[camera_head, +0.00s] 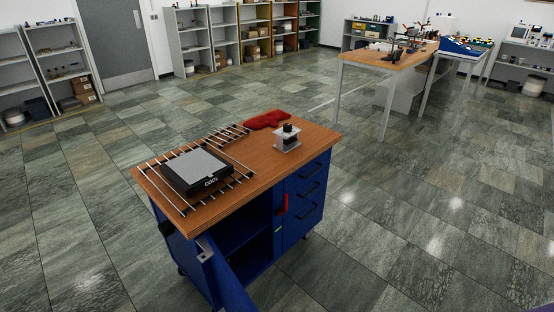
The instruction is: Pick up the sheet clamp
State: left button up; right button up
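A small grey-white block-like device with a black knob on top, which looks like the sheet clamp (287,141), stands upright near the right end of the wooden top (234,178) of a blue cabinet. I cannot tell for certain from its shape that it is the clamp. Nothing touches or covers it from this side. Neither of my grippers shows in the head view.
A black box with a grey top (197,171) rests on a metal rod rack (242,174) left of the device. A red cloth-like item (266,120) lies behind it. The cabinet's blue door (228,283) hangs open in front. Tiled floor (410,220) is clear to the right.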

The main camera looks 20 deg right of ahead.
aim_at(285, 142)
jog(key=i+l, duration=0.1)
jog(key=l, duration=0.25)
jog(key=i+l, duration=0.1)
jog(key=l, duration=0.25)
jog(key=i+l, duration=0.1)
jog(key=l, duration=0.3)
jog(key=i+l+z, duration=0.1)
jog(key=l, duration=0.25)
